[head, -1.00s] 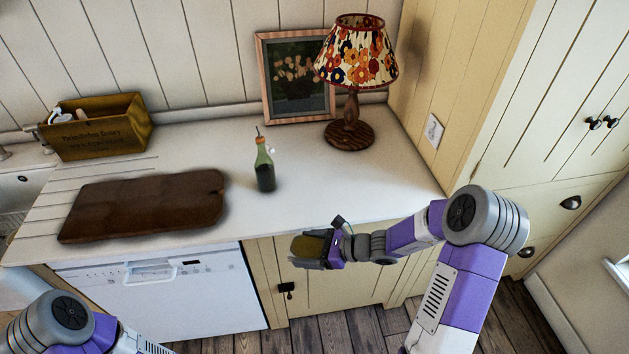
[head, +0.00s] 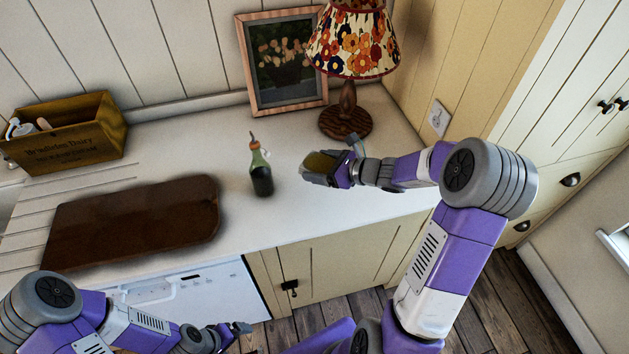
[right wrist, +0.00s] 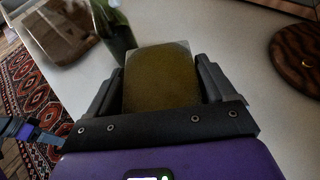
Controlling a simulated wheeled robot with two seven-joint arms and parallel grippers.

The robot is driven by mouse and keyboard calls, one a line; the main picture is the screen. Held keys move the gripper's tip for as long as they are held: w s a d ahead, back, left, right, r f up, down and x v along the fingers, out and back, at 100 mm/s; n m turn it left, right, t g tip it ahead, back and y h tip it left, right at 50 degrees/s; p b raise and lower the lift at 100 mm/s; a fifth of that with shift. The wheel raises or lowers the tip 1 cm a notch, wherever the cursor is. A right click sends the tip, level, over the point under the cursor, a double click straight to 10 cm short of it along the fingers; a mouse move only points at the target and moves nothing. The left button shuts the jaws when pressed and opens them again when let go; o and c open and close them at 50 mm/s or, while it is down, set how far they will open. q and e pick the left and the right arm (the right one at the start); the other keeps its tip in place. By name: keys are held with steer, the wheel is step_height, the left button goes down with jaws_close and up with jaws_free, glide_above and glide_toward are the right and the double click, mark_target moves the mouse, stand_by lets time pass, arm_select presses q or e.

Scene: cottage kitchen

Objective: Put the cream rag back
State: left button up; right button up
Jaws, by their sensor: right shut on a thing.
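My right gripper (head: 308,174) is shut on an olive-yellow, sponge-like block (head: 320,162). In the right wrist view the block (right wrist: 160,80) sits between the two dark fingers, with a paler far edge. The gripper is over the white worktop, just right of a dark green bottle (head: 261,172) and in front of the lamp. I cannot tell whether the block touches the worktop. I see no cream rag in these frames. My left gripper (head: 238,328) is low at the bottom, in front of the cabinets; its jaws are too small to read.
A brown board (head: 135,222) lies left on the worktop (head: 215,125). A wooden box (head: 68,135) stands behind it. A picture frame (head: 283,62) and a flowered lamp (head: 346,122) stand at the back. The worktop's front right is clear. A patterned rug (right wrist: 30,105) lies on the floor.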

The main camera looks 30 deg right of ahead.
steer(key=b, duration=0.1)
glide_above(321, 192)
step_height(321, 192, down, 4)
steer(key=shift+f, duration=0.25)
step_height(321, 192, down, 4)
steer(key=shift+r+b, duration=0.15)
steer(key=shift+b, duration=0.3)
steer(key=shift+f, duration=0.2)
steer(key=shift+f, duration=0.15)
steer(key=o, duration=1)
steer(key=shift+c, duration=0.2)
steer(key=shift+r, duration=0.2)
